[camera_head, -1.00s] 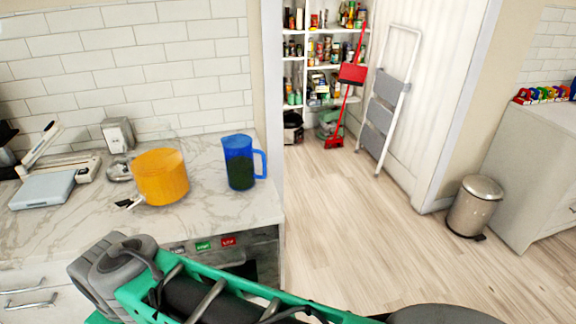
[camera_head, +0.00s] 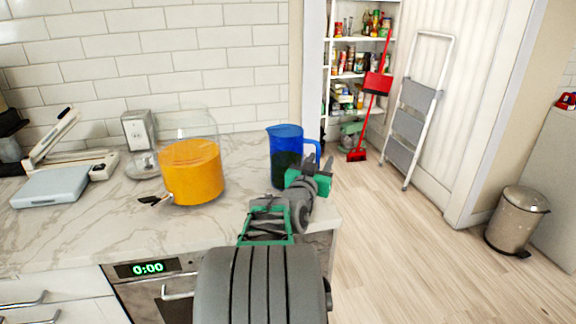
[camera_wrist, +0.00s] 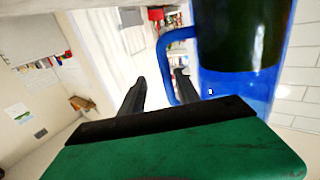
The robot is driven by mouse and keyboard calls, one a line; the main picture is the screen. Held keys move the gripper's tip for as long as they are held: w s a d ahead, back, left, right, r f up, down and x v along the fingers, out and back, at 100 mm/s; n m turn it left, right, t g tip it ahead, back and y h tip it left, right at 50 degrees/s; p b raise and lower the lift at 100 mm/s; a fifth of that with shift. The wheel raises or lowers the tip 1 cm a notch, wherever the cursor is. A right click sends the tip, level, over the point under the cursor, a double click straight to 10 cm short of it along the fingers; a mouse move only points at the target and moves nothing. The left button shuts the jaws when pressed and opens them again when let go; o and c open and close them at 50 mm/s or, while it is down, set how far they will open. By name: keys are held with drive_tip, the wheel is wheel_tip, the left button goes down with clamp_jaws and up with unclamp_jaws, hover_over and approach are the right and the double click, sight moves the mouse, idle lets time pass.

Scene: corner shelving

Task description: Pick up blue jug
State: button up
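The blue jug (camera_head: 284,146), translucent with dark contents, stands upright on the marble counter near its right end, handle to the right. In the wrist view the jug (camera_wrist: 278,88) appears upside down, large and close at the right. My gripper (camera_head: 325,170) is beside the jug's handle side in the head view and hides part of its lower right. In the wrist view my gripper (camera_wrist: 160,74) is open, with one finger left of the handle and the other showing inside the handle loop. The handle lies between the fingers; no contact can be made out.
An orange pot (camera_head: 192,172) stands left of the jug, near a clear glass container (camera_head: 188,124). A scale (camera_head: 50,187) is further left. The counter (camera_head: 120,230) ends just right of the jug. A stepladder (camera_head: 414,108) and bin (camera_head: 517,220) stand right.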

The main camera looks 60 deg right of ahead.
drive_tip(key=w+d, duration=0.1)
drive_tip(key=d, duration=0.1)
drive_tip(key=w+d, duration=0.1)
drive_tip(key=shift+w+d+f, duration=0.15)
drive_tip(key=shift+d+f, duration=0.05)
drive_tip(key=shift+d, duration=0.15)
drive_tip(key=shift+c, duration=0.5)
drive_tip(key=shift+a, duration=0.1)
clamp_jaws()
idle(0.3)
drive_tip(key=shift+r, duration=0.2)
